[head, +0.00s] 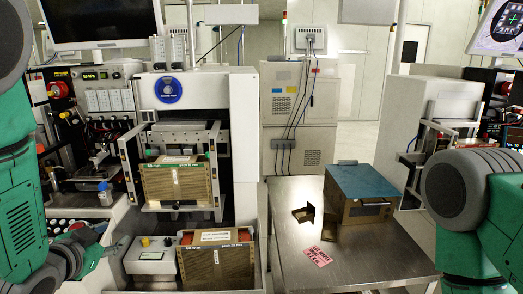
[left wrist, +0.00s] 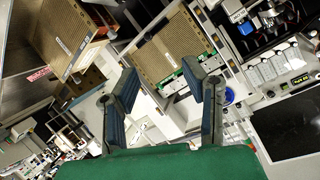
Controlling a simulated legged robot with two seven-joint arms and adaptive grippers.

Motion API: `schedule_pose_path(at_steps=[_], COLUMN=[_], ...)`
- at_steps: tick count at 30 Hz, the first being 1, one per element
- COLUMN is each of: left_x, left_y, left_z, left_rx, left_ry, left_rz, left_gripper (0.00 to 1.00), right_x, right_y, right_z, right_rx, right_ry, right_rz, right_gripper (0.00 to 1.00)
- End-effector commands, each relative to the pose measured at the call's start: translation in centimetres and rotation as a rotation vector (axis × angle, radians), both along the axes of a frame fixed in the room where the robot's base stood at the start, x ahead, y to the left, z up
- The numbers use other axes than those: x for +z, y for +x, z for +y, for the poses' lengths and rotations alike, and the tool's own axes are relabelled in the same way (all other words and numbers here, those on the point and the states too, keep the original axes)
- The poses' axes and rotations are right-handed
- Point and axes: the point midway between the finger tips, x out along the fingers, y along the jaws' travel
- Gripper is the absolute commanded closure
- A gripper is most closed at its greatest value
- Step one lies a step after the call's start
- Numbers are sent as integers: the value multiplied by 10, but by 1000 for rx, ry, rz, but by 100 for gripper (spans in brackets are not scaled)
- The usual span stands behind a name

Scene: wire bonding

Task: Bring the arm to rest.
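My left gripper (head: 106,240) shows at the lower left of the head view, in front of the bonding machine's left side. In the left wrist view its two blue-grey fingers (left wrist: 160,76) stand well apart, with nothing held between them. My left arm (head: 18,200) comes down the left edge of the head view. My right arm (head: 475,225) shows at the right edge, and its gripper is out of view.
The white machine (head: 242,130) holds a brown magazine (head: 178,184) on its lift; another magazine (head: 222,265) stands below, beside a white control box (head: 150,262). A steel table (head: 290,235) at right carries a blue-topped box (head: 358,182), small brown brackets (head: 304,213) and a red-and-white label (head: 319,257).

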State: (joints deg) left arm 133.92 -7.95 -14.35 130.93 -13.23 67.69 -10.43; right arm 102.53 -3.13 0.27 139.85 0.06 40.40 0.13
Motion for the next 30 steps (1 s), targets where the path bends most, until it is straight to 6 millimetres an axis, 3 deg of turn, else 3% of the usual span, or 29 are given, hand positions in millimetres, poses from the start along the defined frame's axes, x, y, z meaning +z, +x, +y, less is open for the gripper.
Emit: schedule_pose_path(at_steps=[1,6,12,15,18,21,24,30], left_x=[-44,-156,-265,-302,-325,-337,-341,-341], left_y=[-17,-83,-190,-244,-289,-320,-334,-336], left_z=[-2,-10,-26,-34,-42,-46,-49,-49], left_rx=[25,122,250,313,366,401,419,421], left_ry=[-27,-107,-183,-208,-226,-234,-239,-239], left_rz=[90,377,729,888,1015,1097,1139,1143], left_gripper=[61,61,61,61,61,61,61,61], right_x=[-9,-25,-44,-52,-58,-61,-62,-62], right_y=[0,0,0,0,0,0,0,0], right_z=[0,0,0,0,0,0,0,0], right_rx=[0,0,0,0,0,0,0,0], right_ry=[0,0,0,0,0,0,0,0], right_rz=[0,0,0,0,0,0,0,0], right_gripper=[60,60,60,60,60,60,60,60])
